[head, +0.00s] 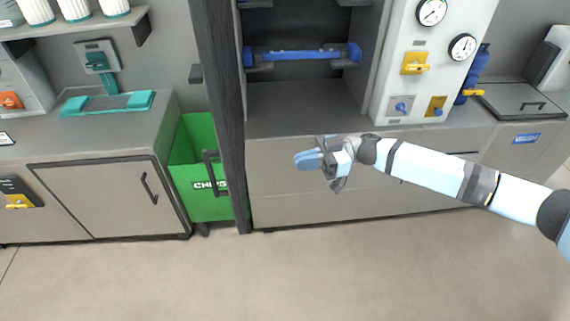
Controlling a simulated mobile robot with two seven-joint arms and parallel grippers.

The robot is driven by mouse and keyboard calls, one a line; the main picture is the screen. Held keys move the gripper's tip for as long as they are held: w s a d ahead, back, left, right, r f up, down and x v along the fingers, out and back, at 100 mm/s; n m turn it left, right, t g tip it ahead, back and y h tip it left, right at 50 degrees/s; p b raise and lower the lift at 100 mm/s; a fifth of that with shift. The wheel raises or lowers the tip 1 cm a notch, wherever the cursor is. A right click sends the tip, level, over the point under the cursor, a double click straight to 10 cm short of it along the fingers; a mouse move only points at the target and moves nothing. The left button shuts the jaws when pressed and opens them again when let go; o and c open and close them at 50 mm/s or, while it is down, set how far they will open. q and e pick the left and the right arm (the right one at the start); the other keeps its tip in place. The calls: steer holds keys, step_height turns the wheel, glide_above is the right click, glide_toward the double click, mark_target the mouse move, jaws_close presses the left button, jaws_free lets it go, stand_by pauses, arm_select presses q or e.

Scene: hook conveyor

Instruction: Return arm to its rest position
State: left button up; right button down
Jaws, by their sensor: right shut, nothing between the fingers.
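My right arm reaches in from the right edge, stretched toward the middle of the head view. Its gripper (308,160) is shut and empty, in front of the grey cabinet fronts below the open recess. It appears apart from the cabinet, though the exact gap is hard to judge. My left gripper is not in view.
A dark upright post (222,100) stands left of my right gripper. A green bin (199,185) stands behind it. A blue bar (303,55) spans the recess. A panel with gauges and yellow switches (437,60) is at the upper right. The floor (280,275) is clear.

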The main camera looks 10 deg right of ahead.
steer(key=s+a+f+m+t+h+p, duration=0.1)
steer(key=s+a+f+m+t, duration=0.6)
steer(key=t, duration=0.6)
steer(key=s+d+f+m+h+p, duration=0.1)
steer(key=s+d+f+m+h, duration=0.3)
steer(key=s+f+h, duration=0.3)
steer(key=s+d+f+m+g+h+p, duration=0.1)
steer(key=s+d+f+m+h, duration=0.3)
steer(key=s, duration=0.6)
steer(key=d+f+h, duration=0.2)
steer(key=d+f, duration=0.1)
steer(key=shift+s+d+f+h, duration=0.2)
steer(key=shift+s+f+h, duration=0.1)
steer(key=shift+f+h, duration=0.1)
